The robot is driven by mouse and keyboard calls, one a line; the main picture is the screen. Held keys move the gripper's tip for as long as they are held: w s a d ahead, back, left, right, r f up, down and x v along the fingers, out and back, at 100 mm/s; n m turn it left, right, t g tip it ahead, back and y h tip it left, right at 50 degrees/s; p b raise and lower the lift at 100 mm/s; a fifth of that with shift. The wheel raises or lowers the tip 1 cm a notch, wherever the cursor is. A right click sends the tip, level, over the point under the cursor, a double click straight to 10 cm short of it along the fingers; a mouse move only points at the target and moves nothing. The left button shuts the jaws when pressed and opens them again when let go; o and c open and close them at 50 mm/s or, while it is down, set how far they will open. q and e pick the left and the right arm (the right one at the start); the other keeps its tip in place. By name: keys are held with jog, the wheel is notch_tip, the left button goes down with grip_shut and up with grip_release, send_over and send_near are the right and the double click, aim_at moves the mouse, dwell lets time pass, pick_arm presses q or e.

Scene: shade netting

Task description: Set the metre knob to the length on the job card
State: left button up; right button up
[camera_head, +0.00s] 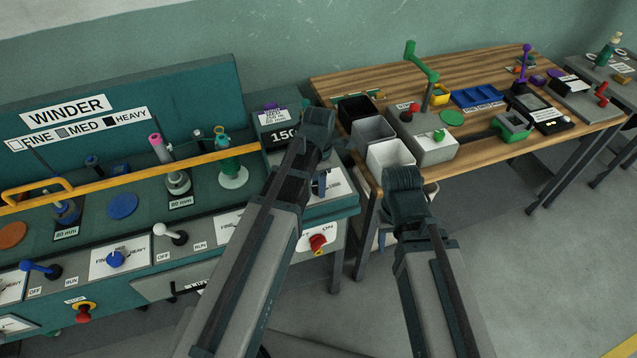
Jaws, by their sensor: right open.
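A small white card (272,115) above the display has print too small to read surely, with a "mm" line. A dark blue knob (319,184) shows partly beside my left arm on the panel below; I cannot tell its setting. My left gripper (319,122) is over the box's right side, above the knob, and its jaws cannot be made out. My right gripper (404,178) is open, in front of the white bin, apart from the knob.
The teal winder (200,100) has a yellow rail (150,172), a blue FINE–HEAVY knob (115,259), levers and a red stop knob (318,242). A wooden table (480,150) at right holds bins, a green crank (422,65) and trays. Floor at right is clear.

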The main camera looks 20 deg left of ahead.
pick_arm(q)
jog(key=o, duration=0.4)
jog(key=shift+o, duration=0.2)
notch_tip(320, 180, up, 14)
jog(key=p, duration=1.4)
jog(key=shift+f, duration=0.15)
jog(key=s+d+f+m+b, duration=0.1)
jog(key=s+d+m, duration=0.4)
jog(key=m, duration=0.9)
jog(key=s+d+m+y+b, duration=0.1)
jog(key=s+d+m, duration=0.4)
jog(key=m, duration=0.9)
jog(key=s, duration=0.3)
jog(key=shift+s+f+m, duration=0.4)
